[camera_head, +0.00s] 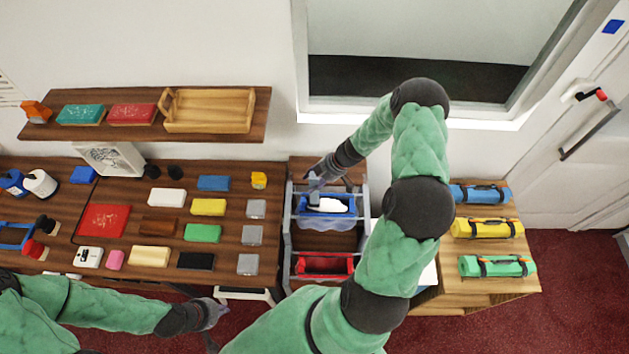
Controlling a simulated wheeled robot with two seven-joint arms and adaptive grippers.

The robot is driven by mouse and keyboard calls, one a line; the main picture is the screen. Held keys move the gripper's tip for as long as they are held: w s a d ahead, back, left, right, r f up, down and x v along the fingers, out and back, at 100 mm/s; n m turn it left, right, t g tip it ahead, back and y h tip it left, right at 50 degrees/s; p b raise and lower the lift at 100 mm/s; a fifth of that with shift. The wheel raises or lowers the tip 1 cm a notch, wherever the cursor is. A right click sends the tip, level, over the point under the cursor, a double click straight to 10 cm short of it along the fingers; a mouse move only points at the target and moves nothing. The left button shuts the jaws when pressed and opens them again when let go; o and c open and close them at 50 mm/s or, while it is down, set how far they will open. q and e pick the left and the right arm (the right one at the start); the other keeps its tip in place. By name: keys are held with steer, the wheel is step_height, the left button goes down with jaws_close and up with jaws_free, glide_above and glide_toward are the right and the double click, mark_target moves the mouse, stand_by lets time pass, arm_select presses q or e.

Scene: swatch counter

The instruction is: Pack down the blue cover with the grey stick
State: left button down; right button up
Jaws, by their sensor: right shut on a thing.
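My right gripper (316,182) is over the upper level of a rack, shut on a grey stick (314,196) that points down. The stick's lower end is at the left part of a blue open bin (350,220), beside a white thing lying in it. I cannot tell whether the stick touches what is below it. The bin is the blue thing at the stick; a separate blue cover cannot be made out. My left gripper (215,312) is low, in front of the counter, away from the rack; its finger opening is too small to tell.
A red bin (324,265) sits lower in the rack (288,235). Left, a wooden counter (130,205) carries several coloured blocks and swatches. Right, a wooden stand (520,285) holds blue, yellow and green rolls. My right arm crosses in front of the rack's right side.

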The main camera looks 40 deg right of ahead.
stand_by(0.6)
steer(key=shift+f+b, duration=2.3)
steer(key=shift+f, duration=2.25)
step_height(320, 180, up, 9)
steer(key=p, duration=0.9)
steer(key=shift+f, duration=0.15)
steer(key=shift+r, duration=1.3)
steer(key=shift+s+f, duration=0.1)
